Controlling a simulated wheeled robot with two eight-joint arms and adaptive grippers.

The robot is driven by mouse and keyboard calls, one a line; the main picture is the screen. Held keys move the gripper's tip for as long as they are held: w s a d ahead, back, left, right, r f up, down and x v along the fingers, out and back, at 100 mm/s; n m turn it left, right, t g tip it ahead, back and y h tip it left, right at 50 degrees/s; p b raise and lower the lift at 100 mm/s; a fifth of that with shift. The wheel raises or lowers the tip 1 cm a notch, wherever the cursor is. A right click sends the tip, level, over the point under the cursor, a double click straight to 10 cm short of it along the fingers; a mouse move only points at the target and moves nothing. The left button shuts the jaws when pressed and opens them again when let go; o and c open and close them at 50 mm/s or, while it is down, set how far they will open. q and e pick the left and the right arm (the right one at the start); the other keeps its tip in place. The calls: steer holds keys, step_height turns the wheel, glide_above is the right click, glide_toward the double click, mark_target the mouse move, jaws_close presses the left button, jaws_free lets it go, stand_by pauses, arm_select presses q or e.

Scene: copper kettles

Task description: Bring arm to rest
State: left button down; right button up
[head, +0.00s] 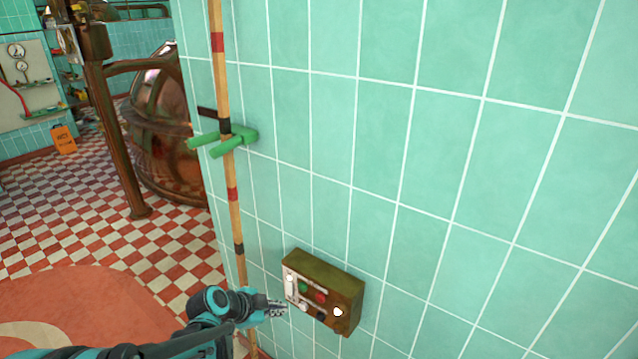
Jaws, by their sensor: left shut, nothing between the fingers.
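My left arm comes in from the bottom left. My left gripper (275,308) is shut and empty, just left of the control box (335,285) on the tiled wall. The box is brassy, with a green button, a red button, a dark knob and pale round parts on its face. I cannot tell whether the fingertips touch the box or stand apart from it. My right gripper is not in view.
A striped pole (232,190) stands along the wall edge in a green clip (225,140), close to my arm. Behind it are a copper kettle (165,125), a brown post (110,130) and an orange sign (64,139). The checkered floor (160,255) is open at left.

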arm_select(q)
steer(key=s+a+r+n+y, duration=0.2)
steer(key=s+r+n, duration=0.1)
steer(key=s+n, duration=0.4)
steer(key=s+a+r+n+y, duration=0.2)
steer(key=s+n, duration=0.6)
steer(key=s, duration=0.5)
step_height(320, 180, up, 2)
steer(key=shift+s+a+r+y, duration=0.1)
steer(key=shift+s+a+y, duration=0.3)
steer(key=shift+y, duration=0.4)
steer(key=shift+r, duration=0.1)
